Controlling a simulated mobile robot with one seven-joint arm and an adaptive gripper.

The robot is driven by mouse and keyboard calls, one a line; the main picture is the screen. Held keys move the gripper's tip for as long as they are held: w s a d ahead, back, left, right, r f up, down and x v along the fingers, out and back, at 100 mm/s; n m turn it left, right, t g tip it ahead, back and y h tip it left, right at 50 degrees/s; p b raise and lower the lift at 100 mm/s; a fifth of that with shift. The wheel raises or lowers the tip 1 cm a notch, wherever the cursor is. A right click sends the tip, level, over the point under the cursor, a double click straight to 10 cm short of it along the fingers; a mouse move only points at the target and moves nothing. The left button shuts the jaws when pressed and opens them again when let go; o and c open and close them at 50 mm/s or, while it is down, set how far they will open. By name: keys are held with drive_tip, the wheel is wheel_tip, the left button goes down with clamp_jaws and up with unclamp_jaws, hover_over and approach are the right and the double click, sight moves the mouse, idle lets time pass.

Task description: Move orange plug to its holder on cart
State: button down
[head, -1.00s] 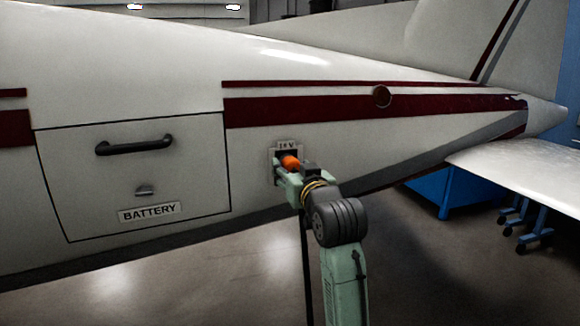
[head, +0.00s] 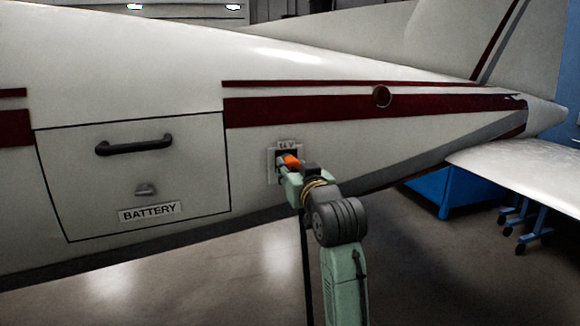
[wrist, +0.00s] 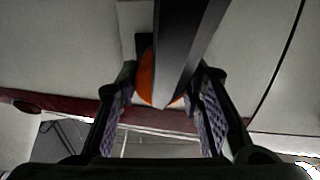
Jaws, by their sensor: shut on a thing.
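The orange plug (head: 292,161) is at the 14 V socket plate (head: 271,166) on the side of the white aircraft. My gripper (head: 285,170) is shut on the plug, close in front of the plate. In the wrist view the orange plug (wrist: 146,78) shows between the two fingers of my gripper (wrist: 160,95), partly hidden by a dark bar running down the middle. I cannot tell how far the plug sits in the socket.
The aircraft's side (head: 330,150) fills most of the head view. A battery hatch (head: 70,170) with a black handle (head: 134,146) is to the left. The tail surface (head: 520,165) juts out at right above a blue cabinet (head: 450,192). The floor (head: 160,275) below is open.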

sight(294, 170)
drive_tip(key=shift+s, duration=0.15)
drive_tip(key=shift+s+d, duration=0.15)
drive_tip(key=shift+s, duration=0.15)
drive_tip(key=shift+s, duration=0.25)
drive_tip(key=shift+v, duration=1.4)
drive_tip(key=shift+w, duration=0.1)
